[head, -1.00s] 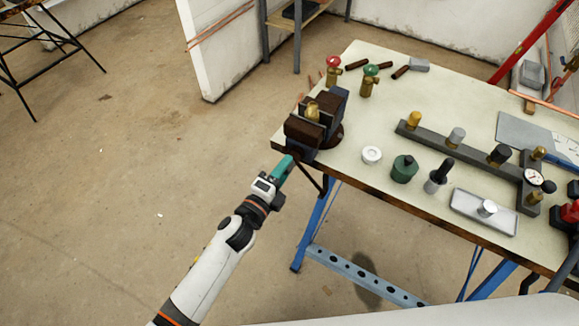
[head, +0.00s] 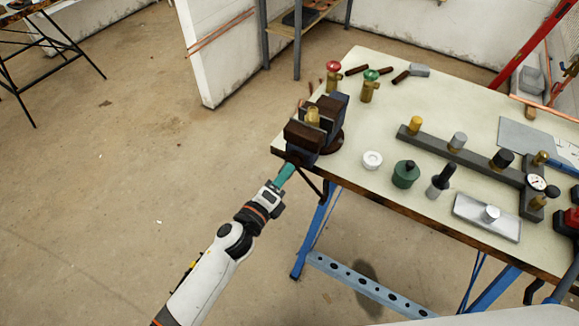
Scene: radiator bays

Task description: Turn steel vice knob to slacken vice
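The vice (head: 306,136) is bolted at the near left corner of the workbench, with dark brown and blue-grey jaws. A brass fitting (head: 313,115) stands upright between its jaws. The steel knob cannot be made out; the front of the vice is partly behind my gripper. My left gripper (head: 287,170) has teal fingers pointing up at the lower front of the vice, at or very near it. Whether the fingers are open, or touch anything, cannot be told. My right gripper is not in view.
On the workbench (head: 380,205) stand a red-topped valve (head: 333,77), a green-topped valve (head: 370,86), a white ring (head: 372,160), a green container (head: 405,174) and a grey manifold bar (head: 460,152). A blue trestle leg (head: 316,230) stands below. The floor to the left is clear.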

